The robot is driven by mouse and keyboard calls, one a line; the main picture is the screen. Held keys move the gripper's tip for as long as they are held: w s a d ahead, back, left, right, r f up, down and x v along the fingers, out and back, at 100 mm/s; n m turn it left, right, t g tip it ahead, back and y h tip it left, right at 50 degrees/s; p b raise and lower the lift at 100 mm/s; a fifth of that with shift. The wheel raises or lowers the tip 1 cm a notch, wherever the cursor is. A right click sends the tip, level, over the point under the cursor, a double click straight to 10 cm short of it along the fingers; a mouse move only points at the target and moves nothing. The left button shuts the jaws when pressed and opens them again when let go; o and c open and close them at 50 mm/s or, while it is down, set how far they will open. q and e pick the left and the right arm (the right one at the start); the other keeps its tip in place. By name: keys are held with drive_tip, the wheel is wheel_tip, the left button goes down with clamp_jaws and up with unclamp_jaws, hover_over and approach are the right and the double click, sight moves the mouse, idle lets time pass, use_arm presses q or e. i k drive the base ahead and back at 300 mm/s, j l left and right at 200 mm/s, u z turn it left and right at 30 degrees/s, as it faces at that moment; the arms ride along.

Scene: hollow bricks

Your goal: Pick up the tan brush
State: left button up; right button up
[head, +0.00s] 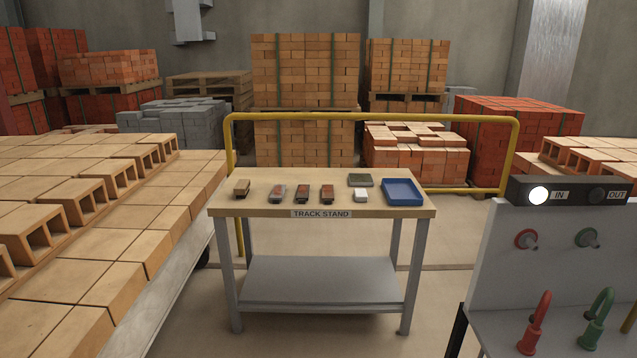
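A small tan block-shaped item with a dark underside (242,187), which looks like the tan brush, lies at the left end of the table top marked TRACK STAND (340,210). To its right in a row are a grey and reddish brush-like item (277,192) and two dark and reddish ones (302,193) (327,193). They stand apart from one another. Neither of my grippers is in view.
The table also holds a white block (361,196), a grey-green flat item (360,180) and a blue tray (403,192). Hollow bricks on a cart (75,215) flank it left. A panel with hooks (560,260) stands right. A yellow rail (370,116) runs behind.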

sight(241, 190)
drive_tip(key=i+j, duration=0.2)
drive_tip(key=i, duration=0.25)
drive_tip(key=i+j+z, duration=0.1)
drive_tip(key=i, duration=0.3)
drive_tip(key=i+j, duration=0.35)
drive_tip(key=i+l+z, duration=0.05)
drive_tip(key=i, duration=0.05)
